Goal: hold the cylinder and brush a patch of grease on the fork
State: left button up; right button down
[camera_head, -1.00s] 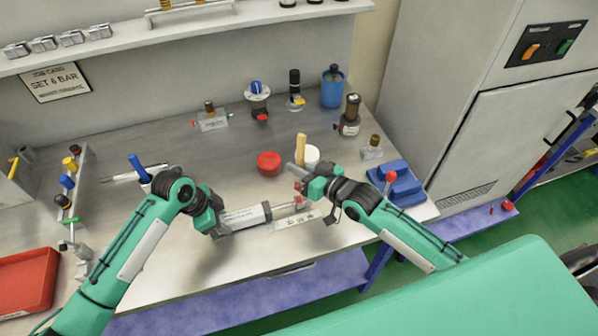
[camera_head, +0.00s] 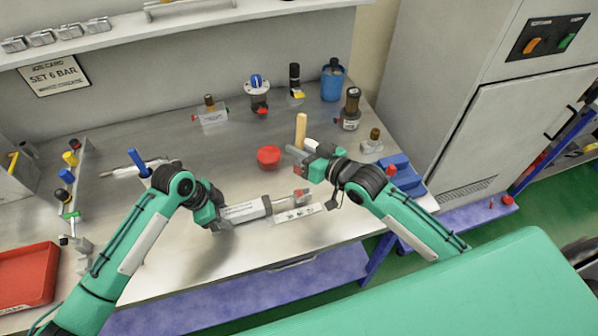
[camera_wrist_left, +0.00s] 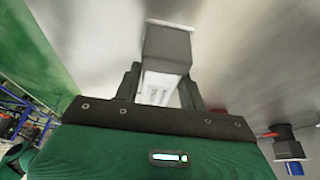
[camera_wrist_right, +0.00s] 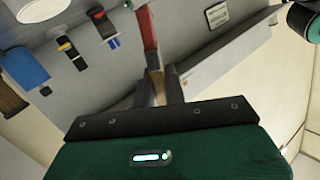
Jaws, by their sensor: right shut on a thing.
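My left gripper (camera_head: 210,217) is shut on the grey cylinder (camera_head: 246,210), which lies level at the bench's front. My right gripper (camera_head: 304,155) is shut on the brush, whose tan handle (camera_head: 300,130) points up, above and behind the fork. A white pot (camera_head: 311,144) is partly hidden behind this gripper.
A red round lid (camera_head: 268,156) lies on the bench left of the brush. Valves and a blue bottle (camera_head: 332,82) stand along the back. A blue tray (camera_head: 398,172) is right of the right arm; a red tray (camera_head: 25,277) is far left.

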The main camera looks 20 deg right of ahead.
pick_arm(q)
jog(key=o, duration=0.3)
jog(key=shift+o, duration=0.2)
jog(key=shift+r, duration=0.15)
jog(key=v, duration=1.1)
jog(key=shift+a+r, duration=0.2)
jog(key=shift+r, duration=0.1)
